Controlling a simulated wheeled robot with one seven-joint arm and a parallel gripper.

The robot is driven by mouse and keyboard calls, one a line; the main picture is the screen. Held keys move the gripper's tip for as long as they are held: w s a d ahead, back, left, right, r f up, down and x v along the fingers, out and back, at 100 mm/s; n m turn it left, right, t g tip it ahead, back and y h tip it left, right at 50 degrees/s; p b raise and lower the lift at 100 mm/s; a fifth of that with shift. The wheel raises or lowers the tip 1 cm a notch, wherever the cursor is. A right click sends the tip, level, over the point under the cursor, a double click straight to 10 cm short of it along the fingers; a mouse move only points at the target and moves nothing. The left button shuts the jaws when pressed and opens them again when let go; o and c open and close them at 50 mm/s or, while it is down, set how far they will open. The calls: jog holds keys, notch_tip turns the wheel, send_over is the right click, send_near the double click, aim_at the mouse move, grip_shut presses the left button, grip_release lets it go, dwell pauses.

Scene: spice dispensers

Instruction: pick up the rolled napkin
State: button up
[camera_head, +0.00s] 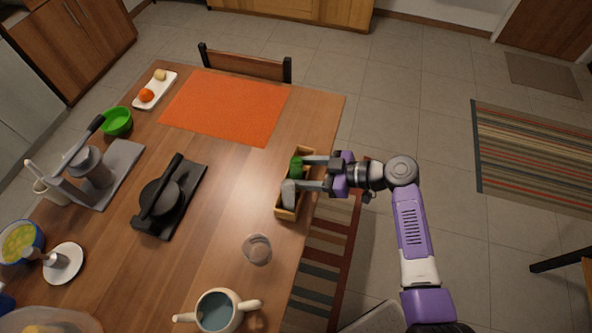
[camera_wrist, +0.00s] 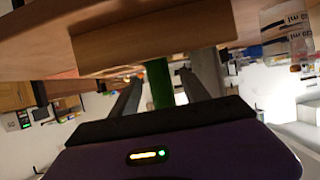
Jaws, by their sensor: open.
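A long wooden box (camera_head: 287,213) stands at the right edge of the table. A green object (camera_head: 296,168), which looks like the rolled napkin, is in its far part, and a grey object (camera_head: 289,193) is in its near part. My gripper (camera_head: 304,173) reaches over the box from the right with its fingers apart, one on each side of the green object. In the wrist view, the green object (camera_wrist: 158,84) shows as a strip between the two grey fingers, with visible gaps on both sides. Its far end is hidden behind the box wall (camera_wrist: 150,40).
A glass (camera_head: 257,249) and a two-handled pot (camera_head: 217,311) stand nearer on the table. A black pan (camera_head: 160,198) sits on a dark mat to the left. An orange placemat (camera_head: 226,105) lies at the back. The wood between the pan and box is clear.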

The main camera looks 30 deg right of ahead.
jog(key=shift+x, duration=1)
grip_shut()
jog(key=shift+r, duration=0.1)
